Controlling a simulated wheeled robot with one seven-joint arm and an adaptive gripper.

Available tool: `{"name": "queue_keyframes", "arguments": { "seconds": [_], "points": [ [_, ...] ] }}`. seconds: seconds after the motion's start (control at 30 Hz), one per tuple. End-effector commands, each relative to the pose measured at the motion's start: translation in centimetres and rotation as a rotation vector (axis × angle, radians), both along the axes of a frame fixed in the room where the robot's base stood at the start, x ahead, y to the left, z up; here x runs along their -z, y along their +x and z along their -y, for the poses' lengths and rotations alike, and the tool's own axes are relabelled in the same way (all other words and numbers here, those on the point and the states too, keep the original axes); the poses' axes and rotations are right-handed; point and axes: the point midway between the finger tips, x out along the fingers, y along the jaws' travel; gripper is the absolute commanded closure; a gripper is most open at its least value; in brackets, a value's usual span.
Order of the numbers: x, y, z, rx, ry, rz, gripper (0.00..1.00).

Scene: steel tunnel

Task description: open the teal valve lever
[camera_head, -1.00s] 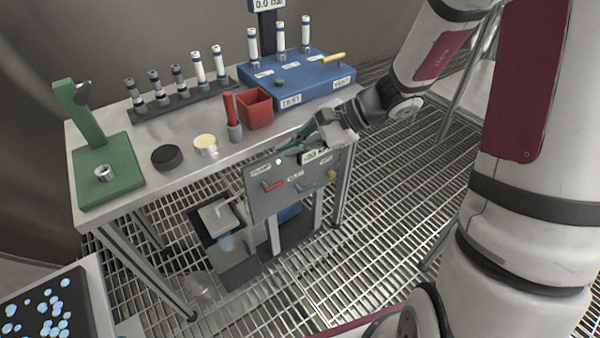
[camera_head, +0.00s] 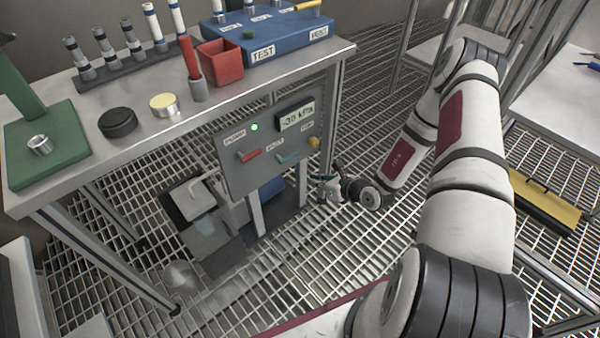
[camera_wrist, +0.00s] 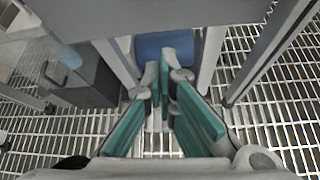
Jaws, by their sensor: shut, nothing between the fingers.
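The teal valve lever (camera_head: 288,158) is on the lower right of the grey panel (camera_head: 236,183) under the bench front. It lies roughly sideways, right of a red lever (camera_head: 250,155). My gripper (camera_head: 318,179) is to the right of the teal lever and lower, by the panel's right side, apart from the lever. In the wrist view my gripper's teal fingers (camera_wrist: 165,75) are together and empty, pointing under the panel's underside. The teal lever does not show in the wrist view.
The panel also has a kPa display (camera_head: 296,117), a green light and a yellow knob (camera_head: 314,142). A blue tank (camera_wrist: 165,42) sits behind and below the panel, between metal posts. A bench leg (camera_head: 329,125) stands close to my gripper. Open grating floor lies in front.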

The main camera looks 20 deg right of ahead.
Motion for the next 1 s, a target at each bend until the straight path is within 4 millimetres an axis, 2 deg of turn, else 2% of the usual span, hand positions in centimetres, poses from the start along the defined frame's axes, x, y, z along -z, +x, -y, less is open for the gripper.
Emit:
{"name": "queue_keyframes", "arguments": {
  "seconds": [0.17, 0.6, 0.7, 1.0],
  "points": [
    [1.1, 1.5, -0.7, 0.000, 0.000, 0.001, 1.00],
    [5.3, 8.2, -3.5, 0.000, 0.001, 0.002, 1.00],
    [3.1, 8.4, -3.1, 0.002, -0.001, 0.004, 1.00],
    [1.0, 8.8, -3.0, 0.001, 0.000, 0.001, 1.00]
  ]
}}
